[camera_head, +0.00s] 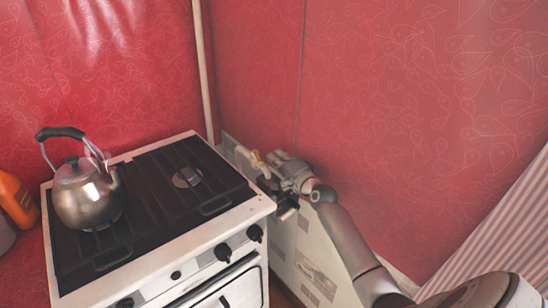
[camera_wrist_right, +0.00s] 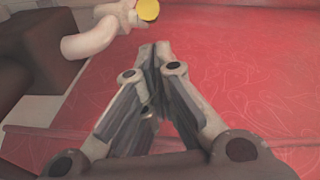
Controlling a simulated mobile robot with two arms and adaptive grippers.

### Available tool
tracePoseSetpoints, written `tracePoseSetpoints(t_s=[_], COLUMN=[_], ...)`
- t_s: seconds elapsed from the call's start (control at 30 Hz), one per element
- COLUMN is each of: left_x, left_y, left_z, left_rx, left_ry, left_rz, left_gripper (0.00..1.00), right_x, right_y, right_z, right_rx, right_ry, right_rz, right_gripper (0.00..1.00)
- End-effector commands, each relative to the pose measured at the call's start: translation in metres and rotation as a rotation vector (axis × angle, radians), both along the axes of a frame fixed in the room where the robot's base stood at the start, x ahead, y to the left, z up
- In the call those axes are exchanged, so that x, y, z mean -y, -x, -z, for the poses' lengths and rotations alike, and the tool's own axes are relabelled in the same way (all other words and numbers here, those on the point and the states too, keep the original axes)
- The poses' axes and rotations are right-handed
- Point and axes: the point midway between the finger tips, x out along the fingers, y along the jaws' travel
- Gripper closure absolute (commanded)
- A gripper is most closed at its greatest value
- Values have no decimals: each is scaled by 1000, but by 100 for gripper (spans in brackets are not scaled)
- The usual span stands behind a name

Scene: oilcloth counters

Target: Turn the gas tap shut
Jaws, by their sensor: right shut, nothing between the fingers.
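My right gripper (camera_head: 264,183) is beside the stove's right rear side, close to the tap. In the wrist view its fingers (camera_wrist_right: 155,48) are together and empty, with the yellow end beyond their tips, apart from them. My left gripper is not in view.
A white stove (camera_head: 158,270) with a dark top stands at left, close to my right gripper. A metal kettle (camera_head: 88,198) is on its left side. An orange bottle (camera_head: 17,200) is at the far left. A thin pale pipe (camera_head: 204,75) runs up the wall corner.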

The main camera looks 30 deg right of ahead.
Motion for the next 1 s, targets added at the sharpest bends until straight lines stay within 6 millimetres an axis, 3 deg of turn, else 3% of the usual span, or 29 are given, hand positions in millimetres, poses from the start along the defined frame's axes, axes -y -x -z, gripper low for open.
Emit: tracePoseSetpoints(t_s=[0.17, 1.0], left_x=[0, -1], left_y=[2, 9], left_z=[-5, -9], left_rx=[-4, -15], left_ry=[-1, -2], left_rz=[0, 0], left_gripper=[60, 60], right_x=[-11, -18], right_y=[-3, -2], right_z=[1, 2], right_rx=[1, 0], right_ry=[1, 2], right_rz=[0, 1], right_gripper=[100, 100])
